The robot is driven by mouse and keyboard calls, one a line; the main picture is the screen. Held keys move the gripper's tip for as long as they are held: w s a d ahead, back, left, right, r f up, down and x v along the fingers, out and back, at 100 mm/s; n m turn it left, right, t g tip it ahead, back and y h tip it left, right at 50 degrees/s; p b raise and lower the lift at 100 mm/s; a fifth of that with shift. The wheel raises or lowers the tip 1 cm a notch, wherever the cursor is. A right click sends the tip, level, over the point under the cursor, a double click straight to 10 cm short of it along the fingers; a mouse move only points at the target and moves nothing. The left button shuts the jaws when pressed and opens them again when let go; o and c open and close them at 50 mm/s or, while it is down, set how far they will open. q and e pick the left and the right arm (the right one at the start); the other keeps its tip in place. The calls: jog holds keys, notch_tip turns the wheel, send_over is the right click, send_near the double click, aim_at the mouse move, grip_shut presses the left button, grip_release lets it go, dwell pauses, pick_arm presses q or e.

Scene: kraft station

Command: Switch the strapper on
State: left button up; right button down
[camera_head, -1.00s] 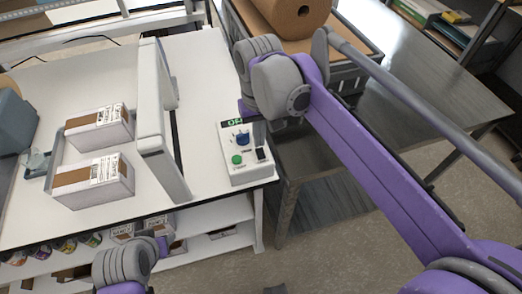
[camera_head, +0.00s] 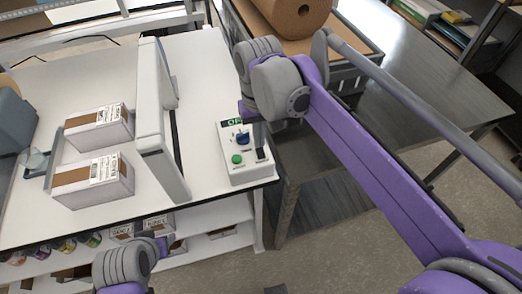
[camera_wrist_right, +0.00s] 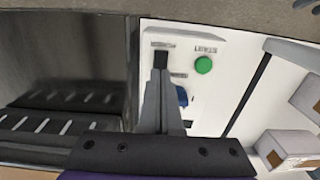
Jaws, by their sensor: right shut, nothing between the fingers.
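The strapper's white control box (camera_head: 232,172) sits at the front right corner of the white table. It carries a green button (camera_head: 237,159), a blue knob (camera_head: 243,139) and a black switch (camera_head: 261,154). My right gripper (camera_wrist_right: 160,72) is shut and empty. In the right wrist view its fingertips lie at the lower edge of the black switch (camera_wrist_right: 160,57); I cannot tell if they touch. The green button (camera_wrist_right: 203,65) is clear to the right, and the fingers partly cover the blue knob (camera_wrist_right: 182,96). My left gripper (camera_head: 158,245) is low in the head view, its jaws unclear.
The strapper's white upright frame (camera_head: 152,115) stands left of the control box. Two cartons (camera_head: 98,128) (camera_head: 92,182) lie farther left on the table. A dark metal table (camera_head: 425,100) stands at the right, with a brown roll (camera_head: 290,15) behind my right arm.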

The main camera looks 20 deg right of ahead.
pick_arm(q)
jog(key=shift+s+f+b, duration=0.1)
jog(key=shift+f+b, duration=0.25)
jog(key=shift+f, duration=0.1)
pick_arm(e)
jog(key=shift+f, duration=0.7)
jog(key=shift+r+p, duration=0.55)
jog(key=shift+r, duration=0.3)
jog(key=shift+r+p, duration=1.5)
jog(key=shift+r, duration=1.25)
pick_arm(q)
notch_tip(320, 180, up, 6)
jog(key=w, duration=0.2)
jog(key=shift+w+f, duration=0.15)
pick_arm(e)
jog(key=shift+w+f, duration=0.1)
